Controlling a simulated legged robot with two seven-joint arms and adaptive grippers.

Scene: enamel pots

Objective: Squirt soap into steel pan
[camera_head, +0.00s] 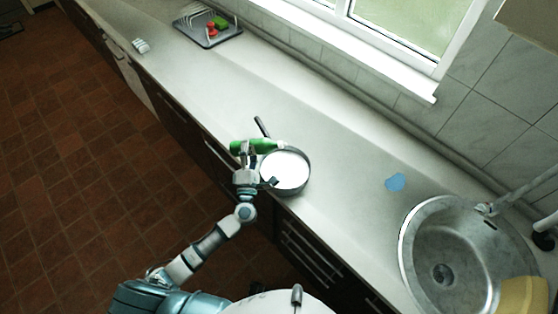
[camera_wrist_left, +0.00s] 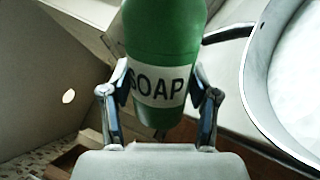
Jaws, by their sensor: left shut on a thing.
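My left gripper (camera_head: 245,160) is shut on a green soap bottle (camera_head: 240,146). My right gripper is not in view.
The grey counter (camera_head: 340,150) is clear around the pan. A round steel sink (camera_head: 440,245) with a tap is at the right, with a blue cloth-like patch (camera_head: 395,182) beside it. A yellow thing (camera_head: 525,297) lies at the lower right. A dish rack (camera_head: 208,32) stands at the far end.

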